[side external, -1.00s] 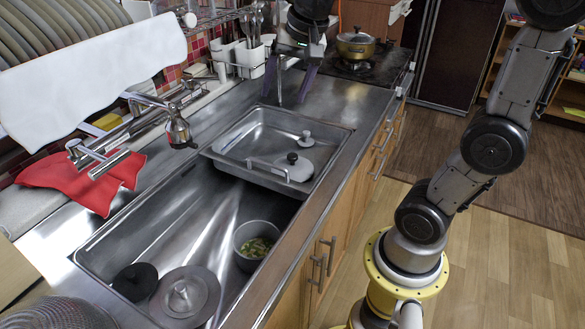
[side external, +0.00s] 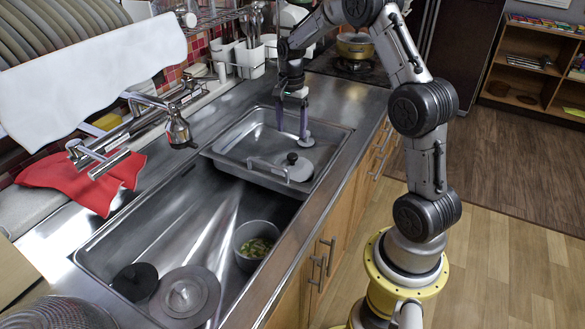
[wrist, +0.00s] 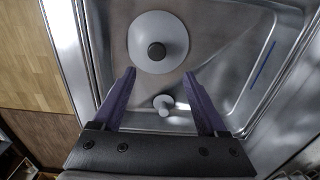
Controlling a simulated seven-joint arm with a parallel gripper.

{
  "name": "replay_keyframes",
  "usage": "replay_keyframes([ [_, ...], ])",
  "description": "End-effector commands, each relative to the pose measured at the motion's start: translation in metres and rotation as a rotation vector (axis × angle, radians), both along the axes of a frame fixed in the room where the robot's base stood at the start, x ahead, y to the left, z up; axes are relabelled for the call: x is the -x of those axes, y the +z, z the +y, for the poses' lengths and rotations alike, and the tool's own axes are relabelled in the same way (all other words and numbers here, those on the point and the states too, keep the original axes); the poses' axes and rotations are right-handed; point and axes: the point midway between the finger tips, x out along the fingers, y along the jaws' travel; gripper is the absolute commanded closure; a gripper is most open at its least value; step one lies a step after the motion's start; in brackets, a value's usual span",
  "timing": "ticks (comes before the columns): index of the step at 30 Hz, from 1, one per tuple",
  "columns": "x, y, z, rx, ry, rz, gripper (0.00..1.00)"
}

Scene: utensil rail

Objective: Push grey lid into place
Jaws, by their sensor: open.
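A round grey lid with a dark knob (side external: 299,164) lies in the steel tray (side external: 222,153) set over the far part of the sink. It also shows in the wrist view (wrist: 176,55). A small pale disc with a knob lies behind it in the tray, and in the wrist view this small lid (wrist: 163,105) sits between my fingers. A larger grey lid (side external: 205,294) lies in the sink basin. My gripper (side external: 292,130) is open, pointing down over the far part of the tray, with nothing held. Whether its fingertips touch the tray is unclear.
A pot with green food (side external: 257,246) and a dark round thing (side external: 135,282) stand in the sink basin. The faucet (side external: 178,130) reaches over the sink from the left. A gold pot (side external: 355,45) is on the stove behind. The right counter edge is clear.

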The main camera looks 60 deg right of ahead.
Motion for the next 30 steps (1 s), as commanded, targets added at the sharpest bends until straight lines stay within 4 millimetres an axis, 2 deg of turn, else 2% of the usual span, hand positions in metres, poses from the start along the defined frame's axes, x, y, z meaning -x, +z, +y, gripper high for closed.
replay_keyframes([
  [3, 0.0, -0.019, 0.001, -0.001, 0.001, 0.002, 0.24],
  [11, 0.001, -0.038, 0.002, -0.001, 0.002, 0.001, 0.24],
  [21, 0.007, -0.08, 0.007, 0.0, 0.001, 0.001, 0.24],
  [30, 0.006, -0.084, 0.006, 0.001, 0.001, -0.001, 0.24],
])
